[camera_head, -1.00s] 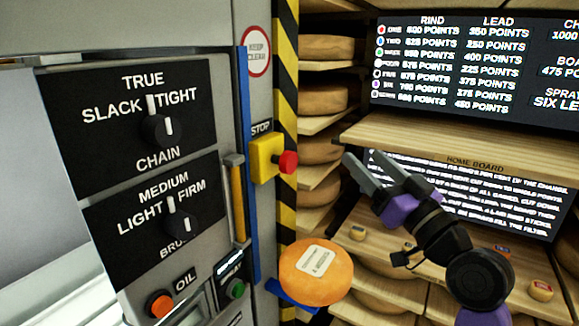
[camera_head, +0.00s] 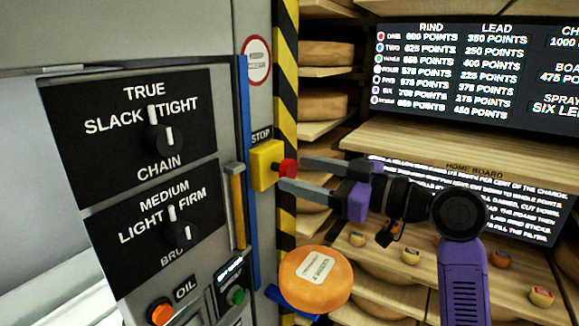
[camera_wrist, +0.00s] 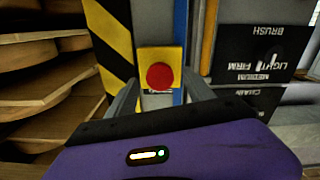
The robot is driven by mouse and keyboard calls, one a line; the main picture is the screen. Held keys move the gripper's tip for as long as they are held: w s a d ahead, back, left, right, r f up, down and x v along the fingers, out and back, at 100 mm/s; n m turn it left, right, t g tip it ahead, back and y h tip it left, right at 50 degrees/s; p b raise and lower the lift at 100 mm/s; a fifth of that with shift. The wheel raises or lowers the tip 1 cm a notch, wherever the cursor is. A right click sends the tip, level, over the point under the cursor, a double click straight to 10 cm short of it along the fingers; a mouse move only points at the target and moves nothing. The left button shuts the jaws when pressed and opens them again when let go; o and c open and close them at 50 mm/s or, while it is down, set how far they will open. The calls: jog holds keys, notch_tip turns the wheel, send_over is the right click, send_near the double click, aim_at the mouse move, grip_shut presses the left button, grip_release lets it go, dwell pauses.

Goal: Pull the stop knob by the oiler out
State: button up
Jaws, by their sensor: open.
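The red stop knob (camera_head: 287,169) sticks out of a yellow box (camera_head: 264,165) under the word STOP on the grey machine panel. In the wrist view the red knob (camera_wrist: 160,76) shows face-on in front of its yellow plate (camera_wrist: 172,54). My gripper (camera_head: 290,174) is open. Its two grey fingers point left at the box, one above and one below the knob in the head view. In the wrist view the fingers stand to either side of the knob, apart from it. I cannot tell how far the fingertips are from the box.
An orange OIL button (camera_head: 160,312) and a green button (camera_head: 238,296) sit low on the panel. An orange cheese wheel (camera_head: 316,279) lies below the knob. A striped post (camera_head: 287,80) and wooden shelves (camera_head: 460,140) stand to the right.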

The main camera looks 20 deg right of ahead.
aim_at(292, 171)
jog(key=shift+x, duration=1.6)
grip_shut()
